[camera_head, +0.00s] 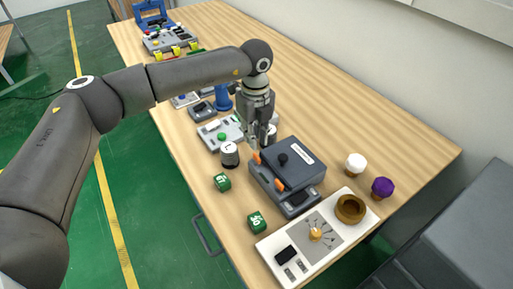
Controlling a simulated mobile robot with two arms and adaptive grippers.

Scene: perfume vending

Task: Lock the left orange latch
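A dark grey box (296,160) with a black knob on its lid stands on the table. Two orange latches show on its left side: the upper-left latch (256,158) and the lower latch (279,185). Whether either latch is locked is too small to tell. My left gripper (260,145) points down at the box's far left corner, just above and beside the upper-left latch. Whether it touches the latch is unclear. Its fingers are seen close together, and their gap cannot be made out. My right gripper is out of view.
A black-and-white weight-like cylinder (229,155) and two green cubes (222,182) (257,222) stand left of the box. A white panel (287,262) with a brown ring (350,209) lies in front. White (356,162) and purple (382,187) stoppers stand right.

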